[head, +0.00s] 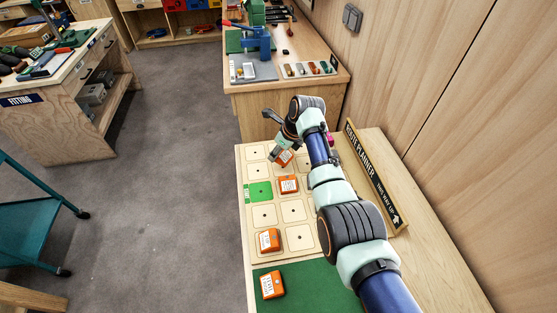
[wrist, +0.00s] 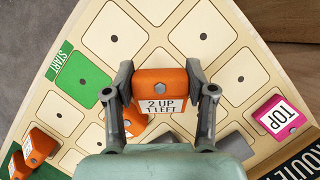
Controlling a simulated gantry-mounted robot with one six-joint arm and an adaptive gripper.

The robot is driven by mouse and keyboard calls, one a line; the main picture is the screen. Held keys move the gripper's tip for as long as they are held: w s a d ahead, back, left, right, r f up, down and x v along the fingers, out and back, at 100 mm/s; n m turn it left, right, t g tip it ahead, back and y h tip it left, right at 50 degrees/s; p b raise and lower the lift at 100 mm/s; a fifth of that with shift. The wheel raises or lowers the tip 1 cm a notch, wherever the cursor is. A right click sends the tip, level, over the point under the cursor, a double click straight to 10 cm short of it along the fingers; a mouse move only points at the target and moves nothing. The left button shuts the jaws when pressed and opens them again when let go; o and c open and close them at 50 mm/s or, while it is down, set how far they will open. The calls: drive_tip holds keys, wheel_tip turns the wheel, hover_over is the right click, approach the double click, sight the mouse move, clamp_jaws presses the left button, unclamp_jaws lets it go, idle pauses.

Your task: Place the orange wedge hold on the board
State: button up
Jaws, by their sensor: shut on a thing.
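My gripper (wrist: 160,88) is shut on an orange hold (wrist: 160,105) labelled "2 UP 1 LEFT". In the head view, my gripper (head: 283,153) and the held orange hold (head: 285,159) are over the far part of the pale board (head: 303,237), beyond the green start square (head: 260,191). I cannot tell whether the held hold touches the board. A second orange hold (head: 288,185) sits on a square right of the start square. A third orange hold (head: 269,240) sits on a near-left square. Another orange hold (head: 272,285) lies on the green mat (head: 315,292).
A pink "TOP" hold (wrist: 278,115) sits on the board's right side. The "ROUTE PLANNER" sign (head: 373,175) stands along the right edge, beside the wooden wall. Several squares are bare. A workbench (head: 270,95) with tools stands beyond the board.

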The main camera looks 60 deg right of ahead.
sight(278, 159)
wheel_tip(278, 159, down, 4)
drive_tip(key=shift+f+b, duration=0.15)
drive_tip(key=shift+b, duration=0.6)
drive_tip(key=o, duration=1.3)
drive_tip(key=p+v, duration=0.5)
drive_tip(key=v, duration=0.7)
